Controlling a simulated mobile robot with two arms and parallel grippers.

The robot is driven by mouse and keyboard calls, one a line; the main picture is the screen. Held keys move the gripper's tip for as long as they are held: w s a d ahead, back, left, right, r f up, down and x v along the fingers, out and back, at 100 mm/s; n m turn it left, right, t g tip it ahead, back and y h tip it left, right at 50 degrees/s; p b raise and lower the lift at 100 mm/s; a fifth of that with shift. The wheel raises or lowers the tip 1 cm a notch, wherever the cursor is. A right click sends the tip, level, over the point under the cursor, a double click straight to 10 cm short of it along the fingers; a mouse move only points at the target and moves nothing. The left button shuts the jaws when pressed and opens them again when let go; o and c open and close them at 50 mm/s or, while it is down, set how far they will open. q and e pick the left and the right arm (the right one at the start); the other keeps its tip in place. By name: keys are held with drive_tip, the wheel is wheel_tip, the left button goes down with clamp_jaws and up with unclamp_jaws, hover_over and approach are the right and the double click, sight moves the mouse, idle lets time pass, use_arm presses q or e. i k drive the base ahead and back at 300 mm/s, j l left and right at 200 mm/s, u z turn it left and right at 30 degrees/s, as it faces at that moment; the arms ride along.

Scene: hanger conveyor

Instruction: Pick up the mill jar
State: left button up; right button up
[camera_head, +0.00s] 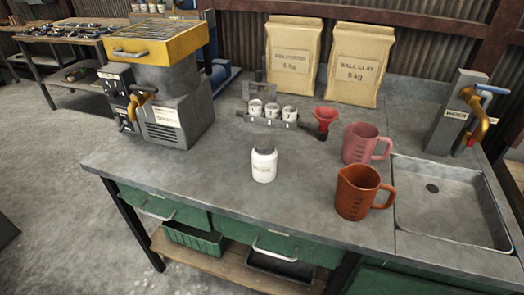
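The mill jar appears to be the white jar (264,166) with a grey lid and a small label. It stands upright on the grey workbench (170,165), near the middle of the bench top. Its label is too small to read clearly. Nothing touches it. Neither of my grippers shows in the head view.
An orange jug (356,193) and a pink jug (360,144) stand right of the jar. Behind it are a rack of small cups (271,112) and a red funnel (325,118). A yellow-topped machine (165,80) stands left, a sink (450,205) right. Bench front is clear.

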sight(264, 166)
drive_tip(key=k+l, duration=0.1)
drive_tip(key=l, duration=0.25)
drive_tip(key=k+l, duration=0.1)
drive_tip(key=l, duration=0.25)
drive_tip(key=k+l, duration=0.1)
drive_tip(key=l, duration=0.25)
drive_tip(key=k+l, duration=0.1)
drive_tip(key=l, duration=0.25)
drive_tip(key=u, duration=0.05)
